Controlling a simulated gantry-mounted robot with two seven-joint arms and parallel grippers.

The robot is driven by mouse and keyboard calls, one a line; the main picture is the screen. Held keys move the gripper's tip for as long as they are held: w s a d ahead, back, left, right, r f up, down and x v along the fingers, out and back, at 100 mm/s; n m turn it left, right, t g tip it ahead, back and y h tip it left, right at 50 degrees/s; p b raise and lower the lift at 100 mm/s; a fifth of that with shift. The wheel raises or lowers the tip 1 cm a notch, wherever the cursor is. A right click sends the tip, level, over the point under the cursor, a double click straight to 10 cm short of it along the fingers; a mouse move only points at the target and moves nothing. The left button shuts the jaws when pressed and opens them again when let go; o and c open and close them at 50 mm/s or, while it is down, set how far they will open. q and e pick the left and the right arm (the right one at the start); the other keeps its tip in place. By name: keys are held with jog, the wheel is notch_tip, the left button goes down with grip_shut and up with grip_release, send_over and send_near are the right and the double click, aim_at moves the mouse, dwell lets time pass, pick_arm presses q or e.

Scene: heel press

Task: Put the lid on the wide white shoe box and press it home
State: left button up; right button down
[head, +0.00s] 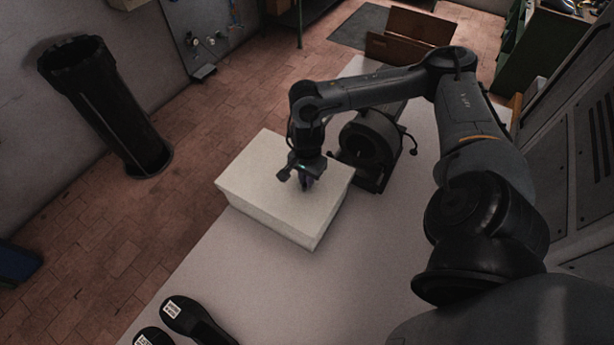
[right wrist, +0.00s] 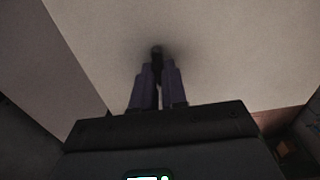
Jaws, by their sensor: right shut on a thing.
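The white lid (head: 258,168) covers the top of the wide white shoe box (head: 268,227), which stands at the left edge of the pale table. I cannot tell whether the lid is fully seated. My right gripper (head: 306,183) points down at the lid, right of its middle. In the right wrist view its fingers (right wrist: 157,62) are close together at the pale lid surface (right wrist: 230,50), with a small dark piece between the tips, perhaps a knob on the lid. The fingers hide most of that piece. My left gripper is out of view.
A dark round machine (head: 372,146) stands close behind the box to the right. Black shoes (head: 190,318) with white labels lie at the table's near left. The table (head: 255,285) in front of the box is clear. A black cylinder (head: 108,108) stands at left on the floor.

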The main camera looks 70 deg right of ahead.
dwell(0.3)
dwell(0.6)
jog(key=shift+f+b, duration=0.3)
jog(key=shift+b, duration=0.3)
jog(key=shift+f, duration=0.1)
jog(key=shift+f+b, duration=0.4)
jog(key=shift+b, duration=0.1)
dwell(0.3)
